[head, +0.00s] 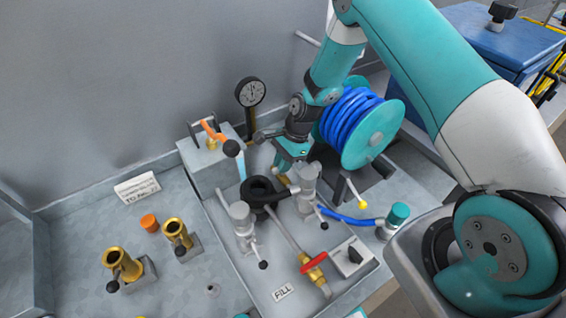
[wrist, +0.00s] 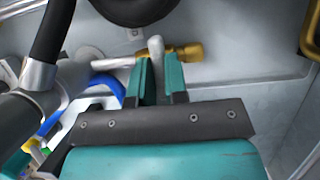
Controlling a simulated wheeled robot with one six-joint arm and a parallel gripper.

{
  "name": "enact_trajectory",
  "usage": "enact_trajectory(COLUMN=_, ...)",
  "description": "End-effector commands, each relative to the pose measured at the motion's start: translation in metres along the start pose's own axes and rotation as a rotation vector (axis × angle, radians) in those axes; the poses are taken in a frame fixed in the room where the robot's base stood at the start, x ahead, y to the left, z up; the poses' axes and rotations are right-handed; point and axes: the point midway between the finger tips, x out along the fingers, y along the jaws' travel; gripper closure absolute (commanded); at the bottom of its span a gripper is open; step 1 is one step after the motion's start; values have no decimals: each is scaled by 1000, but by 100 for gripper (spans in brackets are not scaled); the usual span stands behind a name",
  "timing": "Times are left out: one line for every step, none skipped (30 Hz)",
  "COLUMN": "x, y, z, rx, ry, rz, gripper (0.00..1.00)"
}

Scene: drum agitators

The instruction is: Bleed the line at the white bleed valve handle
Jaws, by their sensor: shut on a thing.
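The white bleed valve handle (wrist: 156,46) stands up between my gripper's two teal fingers in the wrist view. Its brass valve body (wrist: 186,53) lies just beyond the fingertips, with a pale pipe stub on the left. My gripper (wrist: 159,78) is shut on the handle. In the head view my gripper (head: 284,164) points down behind the grey fittings, near the black ring. The white handle is hidden there by my gripper and wrist.
A grey fitting (head: 306,190) with a black hose stands close in front of my gripper. A pressure gauge (head: 250,92) and an orange-handled valve (head: 212,132) are behind and left. A blue hose reel (head: 372,132) is on the right. A red-handled valve (head: 313,263) is nearer.

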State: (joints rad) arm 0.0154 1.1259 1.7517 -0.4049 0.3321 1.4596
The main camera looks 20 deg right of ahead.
Motion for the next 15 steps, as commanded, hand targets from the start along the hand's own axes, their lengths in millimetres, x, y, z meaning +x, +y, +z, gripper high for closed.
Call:
enact_trajectory(x=0, y=-1, z=0, rx=-11, ry=0, rz=4, gripper=100)
enact_trajectory(x=1, y=-1, z=0, rx=-21, ry=0, rz=7, gripper=100)
enact_trajectory(x=1, y=-1, z=0, rx=-36, ry=0, rz=14, gripper=100)
enact_trajectory(x=1, y=-1, z=-1, rx=-49, ry=0, rz=19, gripper=100)
enact_trajectory(x=1, y=-1, z=-1, rx=-64, ry=0, rz=24, gripper=100)
enact_trajectory(x=1, y=-1, z=-1, rx=-86, ry=1, rz=33, gripper=100)
enact_trajectory(x=1, y=-2, z=-1, rx=-104, ry=1, rz=40, gripper=100)
enact_trajectory(x=1, y=-2, z=-1, rx=-124, ry=1, rz=48, gripper=100)
enact_trajectory(x=2, y=-2, z=-1, rx=-153, ry=1, rz=60, gripper=100)
enact_trajectory(x=2, y=-2, z=-1, rx=-175, ry=1, rz=70, gripper=100)
enact_trajectory(x=2, y=-2, z=-1, rx=-199, ry=1, rz=80, gripper=100)
enact_trajectory(x=2, y=-2, z=-1, rx=-232, ry=1, rz=94, gripper=100)
enact_trajectory(x=2, y=-2, z=-1, rx=-258, ry=2, rz=104, gripper=100)
enact_trajectory(x=2, y=-2, z=-1, rx=-284, ry=2, rz=115, gripper=100)
enact_trajectory(x=2, y=-3, z=-1, rx=-319, ry=2, rz=130, gripper=100)
